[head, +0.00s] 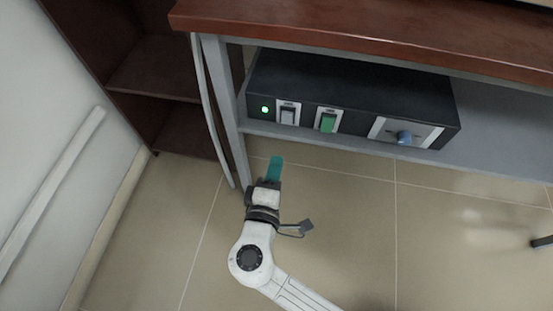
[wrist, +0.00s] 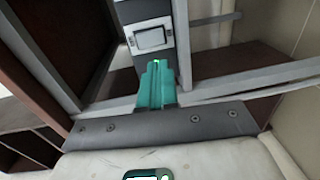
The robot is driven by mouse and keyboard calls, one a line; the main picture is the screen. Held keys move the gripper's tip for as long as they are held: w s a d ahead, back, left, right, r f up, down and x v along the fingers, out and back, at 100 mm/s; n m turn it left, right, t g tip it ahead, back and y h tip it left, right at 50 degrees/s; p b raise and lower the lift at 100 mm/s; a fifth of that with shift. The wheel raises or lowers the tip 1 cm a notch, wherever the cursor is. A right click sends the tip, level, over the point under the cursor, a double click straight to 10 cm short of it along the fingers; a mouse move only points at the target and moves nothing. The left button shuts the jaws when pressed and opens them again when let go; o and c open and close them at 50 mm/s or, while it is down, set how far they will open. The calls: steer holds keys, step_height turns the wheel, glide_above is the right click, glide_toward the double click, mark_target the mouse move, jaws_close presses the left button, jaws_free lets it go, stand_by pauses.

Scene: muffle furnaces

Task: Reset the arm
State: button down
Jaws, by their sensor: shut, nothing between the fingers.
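My gripper (head: 276,163) has teal fingers and points up toward the shelf under the table in the head view. Its fingers are shut with nothing between them, and they also show in the wrist view (wrist: 154,70). The gripper is in front of and below a black control box (head: 345,90), apart from it in the head view. In the wrist view a rocker switch (wrist: 151,39) shows just beyond the fingertips.
The box stands on a grey shelf (head: 490,172) under a brown tabletop (head: 400,40). A grey table leg (head: 222,110) is close to the left of my gripper. A dark brown shelf unit (head: 150,75) and a white wall (head: 40,120) are at left. The tiled floor (head: 350,225) is mostly clear.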

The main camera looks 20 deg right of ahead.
stand_by(0.4)
steer(key=s+d+f+m+g+y, duration=0.1)
steer(key=s+d+f+m+g, duration=0.35)
steer(key=d, duration=0.35)
steer(key=s+d+f+m+g+y, duration=0.1)
steer(key=s+d+f+m+g, duration=0.3)
steer(key=d, duration=0.3)
steer(key=s+f+m+g+y, duration=0.1)
steer(key=s+m+g+y, duration=0.25)
steer(key=s+y, duration=0.6)
steer(key=s+r+h+p, duration=0.1)
steer(key=s+r+p, duration=0.2)
steer(key=r+p, duration=2.5)
steer(key=shift+a+n+g+h, duration=0.35)
steer(key=shift+a+n+g, duration=0.05)
steer(key=shift+a, duration=0.05)
